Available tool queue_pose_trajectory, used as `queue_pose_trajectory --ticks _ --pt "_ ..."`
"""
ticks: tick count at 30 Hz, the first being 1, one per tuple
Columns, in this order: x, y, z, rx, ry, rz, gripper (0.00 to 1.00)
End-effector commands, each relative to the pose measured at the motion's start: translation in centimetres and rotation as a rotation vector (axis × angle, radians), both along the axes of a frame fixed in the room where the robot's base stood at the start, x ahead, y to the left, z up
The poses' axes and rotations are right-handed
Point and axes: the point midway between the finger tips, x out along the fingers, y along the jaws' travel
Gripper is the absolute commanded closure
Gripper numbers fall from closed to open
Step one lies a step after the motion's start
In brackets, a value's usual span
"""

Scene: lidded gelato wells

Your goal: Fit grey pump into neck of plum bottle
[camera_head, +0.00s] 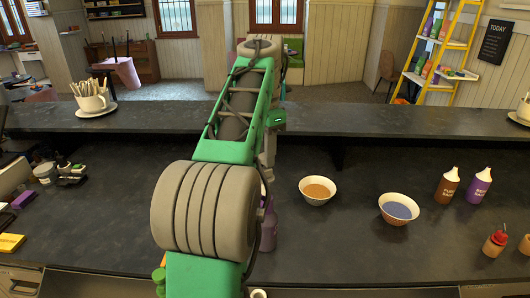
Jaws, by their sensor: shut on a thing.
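A purple bottle (268,232), which looks like the plum bottle, stands on the dark counter just right of my arm's thick ribbed joint. Its left side is hidden by my arm, and its neck cannot be made out. My arm rises from the bottom of the view, bends at the far end and comes back down behind itself. Only a sliver of my gripper (264,196) shows beside the ribbed joint, at the top of this bottle. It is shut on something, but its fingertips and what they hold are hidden. I cannot make out the grey pump.
A bowl of orange-brown contents (317,190) and a bowl of blue-violet contents (399,208) stand right of the bottle. Farther right are a brown bottle (447,187), another purple bottle (478,187) and a red-topped jar (495,243). A raised ledge (400,120) runs behind.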

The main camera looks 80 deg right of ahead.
Motion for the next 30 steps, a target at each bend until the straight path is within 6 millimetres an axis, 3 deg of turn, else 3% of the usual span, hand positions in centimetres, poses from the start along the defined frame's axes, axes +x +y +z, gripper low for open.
queue_pose_trajectory --ticks 30 --pt "0.0 0.0 -2.2 0.0 0.0 0.0 1.0"
